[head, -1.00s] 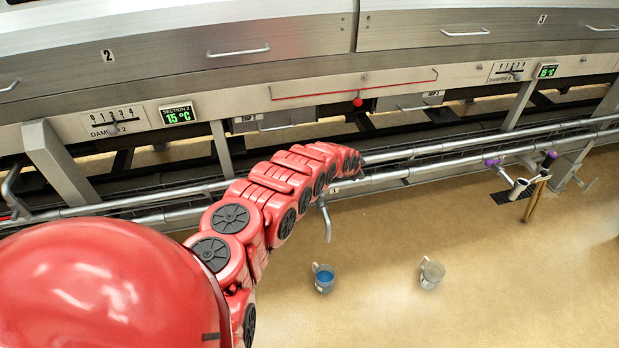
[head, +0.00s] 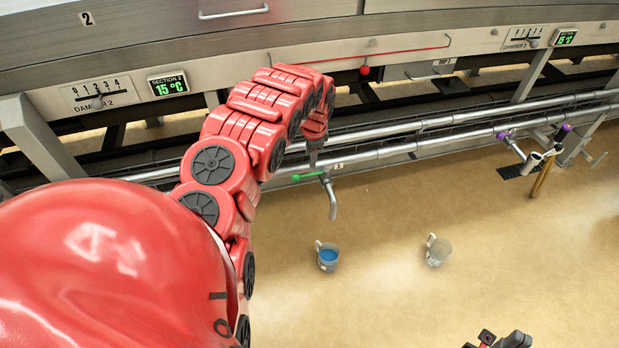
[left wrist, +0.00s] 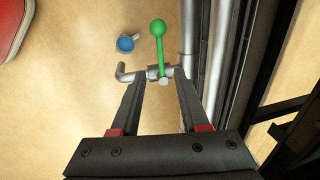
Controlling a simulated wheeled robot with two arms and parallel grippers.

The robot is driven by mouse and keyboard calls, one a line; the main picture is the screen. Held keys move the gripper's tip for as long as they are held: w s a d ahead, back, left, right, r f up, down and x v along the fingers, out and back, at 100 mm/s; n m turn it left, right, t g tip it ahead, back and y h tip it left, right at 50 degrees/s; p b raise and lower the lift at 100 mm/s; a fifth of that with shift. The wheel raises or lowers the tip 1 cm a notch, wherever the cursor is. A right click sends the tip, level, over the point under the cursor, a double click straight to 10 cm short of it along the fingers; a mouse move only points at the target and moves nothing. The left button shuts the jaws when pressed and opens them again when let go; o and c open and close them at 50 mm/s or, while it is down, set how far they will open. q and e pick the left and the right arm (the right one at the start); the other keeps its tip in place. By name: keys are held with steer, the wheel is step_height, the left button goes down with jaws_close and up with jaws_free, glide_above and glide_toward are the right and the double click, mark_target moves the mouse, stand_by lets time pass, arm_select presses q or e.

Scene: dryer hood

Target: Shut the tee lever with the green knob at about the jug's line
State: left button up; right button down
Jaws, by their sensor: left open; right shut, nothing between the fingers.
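The tee lever (left wrist: 161,52) has a green knob (left wrist: 158,27) and sits on a small metal valve with a bent spout (left wrist: 128,74). In the head view the green knob (head: 296,177) points left, roughly along the pipe and across the spout (head: 332,201). My left gripper (left wrist: 160,82) is open, with its fingertips on either side of the valve end of the lever; the knob lies beyond them. Contact cannot be told. In the head view my left wrist hides part of the valve. My right gripper (head: 498,340) is shut and empty at the bottom edge, partly cut off.
A jug of blue liquid (head: 327,257) stands on the floor below the spout, and a clear jug (head: 437,251) stands to its right. Steel pipes (head: 420,145) run along the machine. Purple-marked valves (head: 508,139) are further right. Open floor lies in front.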

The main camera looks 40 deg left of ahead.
mark_target(310, 175)
arm_select(q)
steer(key=shift+w+a+f+b, duration=0.25)
steer(key=shift+f+b, duration=0.1)
steer(key=shift+f, duration=1.2)
steer(key=shift+w+a+f+b, duration=0.2)
steer(key=shift+a+f+b, duration=0.1)
steer(key=shift+f, duration=1.3)
steer(key=shift+w+a+f+b, duration=0.25)
steer(key=shift+f+b, duration=0.1)
steer(key=shift+f, duration=1.2)
steer(key=shift+d, duration=0.1)
steer(key=shift+c, duration=0.3)
jaws_close()
